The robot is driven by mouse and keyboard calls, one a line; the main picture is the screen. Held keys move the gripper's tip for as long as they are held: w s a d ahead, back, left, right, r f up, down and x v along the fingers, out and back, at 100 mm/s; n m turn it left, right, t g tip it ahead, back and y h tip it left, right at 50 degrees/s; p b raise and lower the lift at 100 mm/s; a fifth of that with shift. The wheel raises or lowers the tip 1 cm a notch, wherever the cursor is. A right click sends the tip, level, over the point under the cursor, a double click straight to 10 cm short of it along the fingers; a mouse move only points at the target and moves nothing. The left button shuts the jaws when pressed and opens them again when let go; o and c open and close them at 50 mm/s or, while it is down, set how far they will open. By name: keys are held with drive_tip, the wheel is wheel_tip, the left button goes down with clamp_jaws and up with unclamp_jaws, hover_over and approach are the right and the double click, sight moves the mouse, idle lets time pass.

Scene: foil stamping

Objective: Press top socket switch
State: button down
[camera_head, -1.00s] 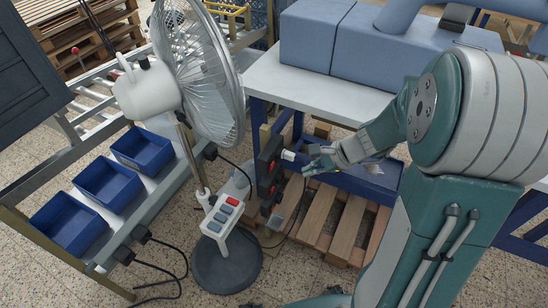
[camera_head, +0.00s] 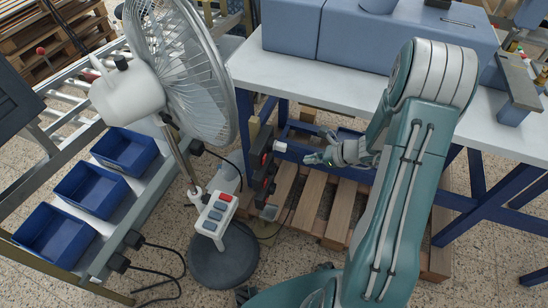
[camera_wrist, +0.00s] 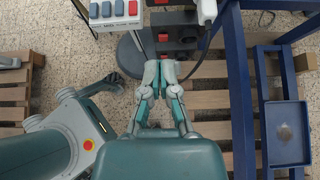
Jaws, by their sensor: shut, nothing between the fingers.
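The black socket strip (camera_head: 262,183) with red switches stands upright beside the table's leg in the head view. A white plug (camera_head: 280,147) sticks out near its top, and a red top switch (camera_head: 264,159) shows just left of the plug. My gripper (camera_head: 310,158) is right of the strip, apart from it, pointing left toward it. In the wrist view my gripper's fingertips (camera_wrist: 160,70) are together and empty, just below the strip's dark body (camera_wrist: 177,22) in the picture. Red switches (camera_wrist: 163,37) show there; the fingers hide part of the strip's lower area.
A pedestal fan (camera_head: 185,70) with a button panel (camera_head: 215,215) stands left of the strip. A white-topped table (camera_head: 300,95) with blue legs is above and right. A wooden pallet (camera_head: 310,205) lies under it. Blue bins (camera_head: 85,190) and black cables are at left.

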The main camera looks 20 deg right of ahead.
sight(265, 158)
drive_tip(key=w+a+r+x, duration=0.1)
drive_tip(key=r+x, duration=0.1)
drive_tip(key=x, duration=1.1)
drive_tip(key=shift+a+r, duration=0.2)
drive_tip(key=shift+a, duration=0.05)
drive_tip(key=shift+w+a+r+g+h, duration=0.25)
drive_tip(key=shift+a+g+h, duration=0.15)
drive_tip(key=shift+h, duration=0.1)
drive_tip(key=shift+f, duration=0.1)
drive_tip(key=shift+r, duration=0.8)
drive_tip(key=shift+d, duration=0.1)
